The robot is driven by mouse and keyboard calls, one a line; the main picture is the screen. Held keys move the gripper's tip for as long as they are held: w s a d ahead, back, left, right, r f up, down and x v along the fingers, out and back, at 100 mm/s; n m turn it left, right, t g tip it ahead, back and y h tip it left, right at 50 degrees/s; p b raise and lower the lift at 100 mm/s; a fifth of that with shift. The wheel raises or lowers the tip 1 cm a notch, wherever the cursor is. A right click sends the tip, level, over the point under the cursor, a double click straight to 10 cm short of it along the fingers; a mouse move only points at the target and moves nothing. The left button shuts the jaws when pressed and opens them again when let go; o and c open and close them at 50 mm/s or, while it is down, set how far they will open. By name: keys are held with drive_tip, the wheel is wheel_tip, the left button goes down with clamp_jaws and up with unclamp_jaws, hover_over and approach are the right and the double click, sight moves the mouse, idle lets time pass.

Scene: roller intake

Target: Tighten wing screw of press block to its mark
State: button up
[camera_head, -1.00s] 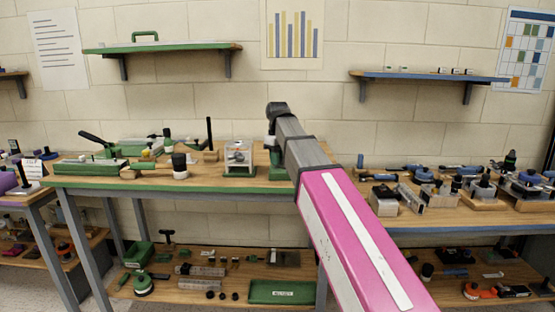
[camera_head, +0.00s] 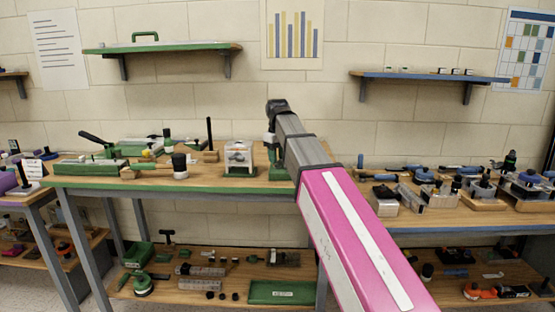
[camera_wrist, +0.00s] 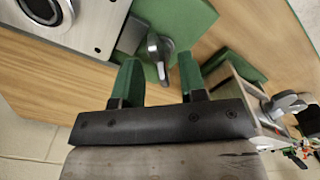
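In the wrist view a grey wing screw (camera_wrist: 160,50) stands at a green plate (camera_wrist: 185,22), which I take for part of the press block. My gripper (camera_wrist: 160,76) is open, with its two green fingertips apart. The wing screw shows in the gap just beyond the tips, and I see no contact. I cannot make out a mark beside the screw.
In the wrist view a silver block with a dark round opening (camera_wrist: 85,22) lies close on the left, and a box with a grey part (camera_wrist: 283,103) stands on the right. The green-edged bench (camera_head: 215,186) carries several tools at left. Bare wood shows between them.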

drive_tip(key=shift+r, duration=3.05)
